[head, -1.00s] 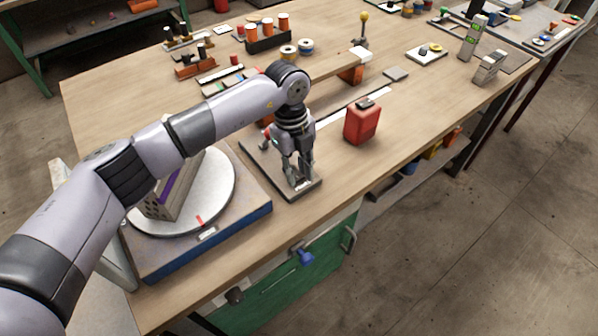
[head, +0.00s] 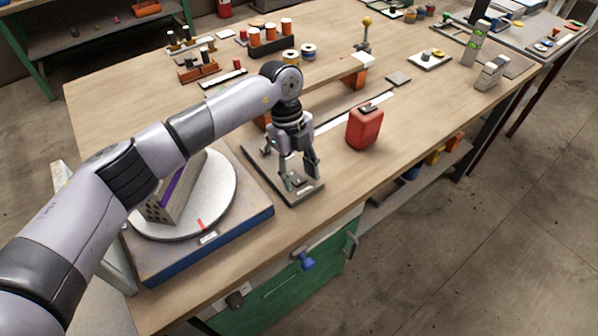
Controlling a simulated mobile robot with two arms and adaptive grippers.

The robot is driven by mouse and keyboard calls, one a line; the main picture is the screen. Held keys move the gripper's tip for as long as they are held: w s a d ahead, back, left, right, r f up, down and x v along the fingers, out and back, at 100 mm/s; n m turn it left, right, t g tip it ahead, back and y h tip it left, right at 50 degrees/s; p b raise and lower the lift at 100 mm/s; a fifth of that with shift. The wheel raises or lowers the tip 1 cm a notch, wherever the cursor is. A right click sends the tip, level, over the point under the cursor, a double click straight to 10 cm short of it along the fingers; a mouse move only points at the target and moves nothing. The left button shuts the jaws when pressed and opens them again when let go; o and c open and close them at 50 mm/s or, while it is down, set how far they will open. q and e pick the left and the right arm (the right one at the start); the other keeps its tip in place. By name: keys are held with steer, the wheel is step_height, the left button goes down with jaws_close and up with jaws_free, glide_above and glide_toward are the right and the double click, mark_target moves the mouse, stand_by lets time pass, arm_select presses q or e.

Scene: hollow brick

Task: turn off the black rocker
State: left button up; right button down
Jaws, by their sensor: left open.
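My left gripper (head: 301,182) points down over a flat dark grey plate (head: 259,167) on the bench, near its front edge. Its fingers are spread apart, with nothing visible held between them. The fingertips are low, close to the front end of the plate; I cannot tell if they touch it. A small pale label (head: 305,191) shows on the plate beside the fingertips. I cannot make out the black rocker clearly; the gripper covers part of the plate. My right gripper is not in view.
A round turntable (head: 222,205) on a blue-edged base, bearing a hollow brick (head: 178,200), stands left of the plate. A red canister (head: 364,128) stands to the right. A raised wooden plank (head: 325,82) lies behind. The bench's front right is clear.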

mark_target(291, 173)
arm_select(q)
steer(key=v, duration=1.2)
